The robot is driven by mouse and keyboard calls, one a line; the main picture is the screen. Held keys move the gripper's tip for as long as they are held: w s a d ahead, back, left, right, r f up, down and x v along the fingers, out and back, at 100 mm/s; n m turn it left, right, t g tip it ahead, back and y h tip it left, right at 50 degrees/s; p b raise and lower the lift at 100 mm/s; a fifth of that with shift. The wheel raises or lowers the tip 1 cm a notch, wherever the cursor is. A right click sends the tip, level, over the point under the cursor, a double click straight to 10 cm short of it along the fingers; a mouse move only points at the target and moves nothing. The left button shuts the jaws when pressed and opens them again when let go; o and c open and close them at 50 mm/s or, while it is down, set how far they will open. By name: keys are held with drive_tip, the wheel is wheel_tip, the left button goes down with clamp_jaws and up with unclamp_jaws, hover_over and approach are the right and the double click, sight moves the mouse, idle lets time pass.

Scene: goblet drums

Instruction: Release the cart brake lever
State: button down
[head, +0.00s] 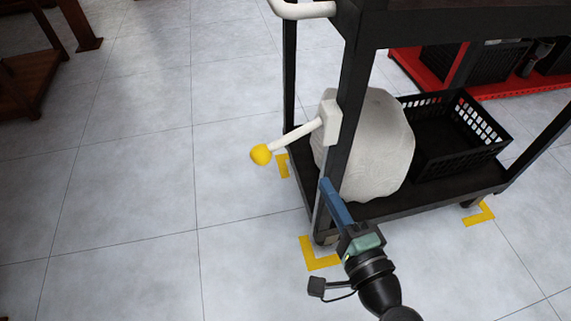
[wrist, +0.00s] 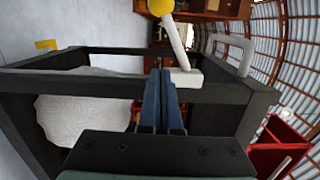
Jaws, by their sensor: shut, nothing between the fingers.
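The brake lever (head: 293,137) is a white rod with a yellow knob (head: 261,154). It comes out of a pale block (head: 330,122) on the cart's front post and slants down to the left. The black cart (head: 345,150) stands on the tiled floor. My gripper (head: 326,184) is shut and empty, with blue fingers beside the post, below the lever's block. In the wrist view my gripper (wrist: 162,76) points toward the cart frame, and the lever (wrist: 175,42) with its yellow knob (wrist: 160,7) shows just beyond and right of the fingertips.
A pale rounded sack (head: 372,145) and a black crate (head: 450,135) sit on the cart's lower shelf. Yellow corner marks (head: 313,256) lie on the floor. A red platform (head: 515,88) stands behind. The floor left of the cart is clear.

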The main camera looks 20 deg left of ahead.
drive_tip(key=shift+s+d+f+m+y, duration=0.1)
drive_tip(key=shift+s+f+m+y, duration=0.05)
drive_tip(key=shift+s+f+m, duration=0.4)
drive_tip(key=shift+s+d+f+m+y, duration=0.15)
drive_tip(key=shift+s+f+m, duration=0.2)
drive_tip(key=shift+f, duration=0.35)
drive_tip(key=shift+a, duration=0.1)
drive_tip(key=b, duration=0.4)
approach(287, 138)
drive_tip(key=w+a+f, duration=0.4)
drive_tip(key=a, duration=0.2)
drive_tip(key=shift+w+f, duration=0.15)
drive_tip(key=shift+a+p, duration=0.1)
drive_tip(key=shift+p, duration=0.2)
